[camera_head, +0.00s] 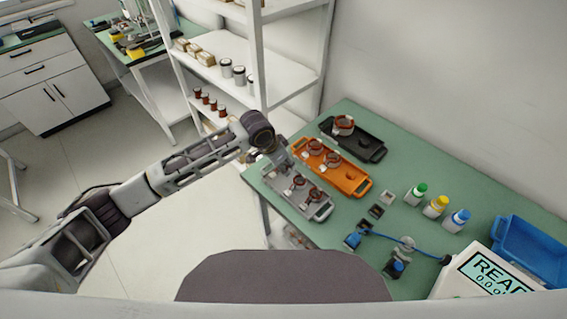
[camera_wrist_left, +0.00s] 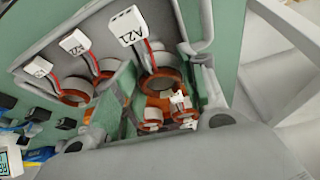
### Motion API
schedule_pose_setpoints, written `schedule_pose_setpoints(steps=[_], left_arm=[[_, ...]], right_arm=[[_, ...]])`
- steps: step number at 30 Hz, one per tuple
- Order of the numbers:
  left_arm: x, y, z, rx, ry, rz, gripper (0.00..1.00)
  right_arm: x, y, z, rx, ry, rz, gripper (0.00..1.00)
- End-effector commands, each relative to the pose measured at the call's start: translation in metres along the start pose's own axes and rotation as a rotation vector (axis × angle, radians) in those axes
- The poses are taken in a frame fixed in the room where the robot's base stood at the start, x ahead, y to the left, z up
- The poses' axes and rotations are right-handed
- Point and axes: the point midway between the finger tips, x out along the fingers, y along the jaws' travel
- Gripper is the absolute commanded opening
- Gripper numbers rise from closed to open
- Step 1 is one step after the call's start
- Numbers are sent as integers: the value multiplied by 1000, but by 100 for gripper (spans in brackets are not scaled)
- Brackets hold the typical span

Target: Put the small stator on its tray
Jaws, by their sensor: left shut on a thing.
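My left gripper (camera_head: 279,163) is over the far left end of the grey tray (camera_head: 325,211). In the left wrist view the gripper (camera_wrist_left: 168,88) is shut on a small stator (camera_wrist_left: 160,86), a copper-coloured ring with red leads and a white tag. The held stator looks close to the grey tray (camera_wrist_left: 50,52); I cannot tell whether it touches it. Two similar stators, one of them here (camera_wrist_left: 75,91), sit in that tray. They also show in the head view (camera_head: 312,196). My right gripper is not in view.
An orange tray (camera_head: 352,186) with two stators lies behind the grey one, and a black tray (camera_head: 372,148) with a larger stator behind that. Capped bottles (camera_head: 436,206), a blue bin (camera_head: 532,255) and a meter (camera_head: 490,275) stand to the right. A shelf (camera_head: 285,88) rises behind my gripper.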

Motion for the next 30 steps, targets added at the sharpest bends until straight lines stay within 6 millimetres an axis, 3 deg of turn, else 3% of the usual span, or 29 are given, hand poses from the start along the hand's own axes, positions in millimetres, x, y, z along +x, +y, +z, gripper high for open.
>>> schedule_pose_setpoints(steps=[30], left_arm=[[14,0,5,0,1,0,15]], right_arm=[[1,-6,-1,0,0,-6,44]])
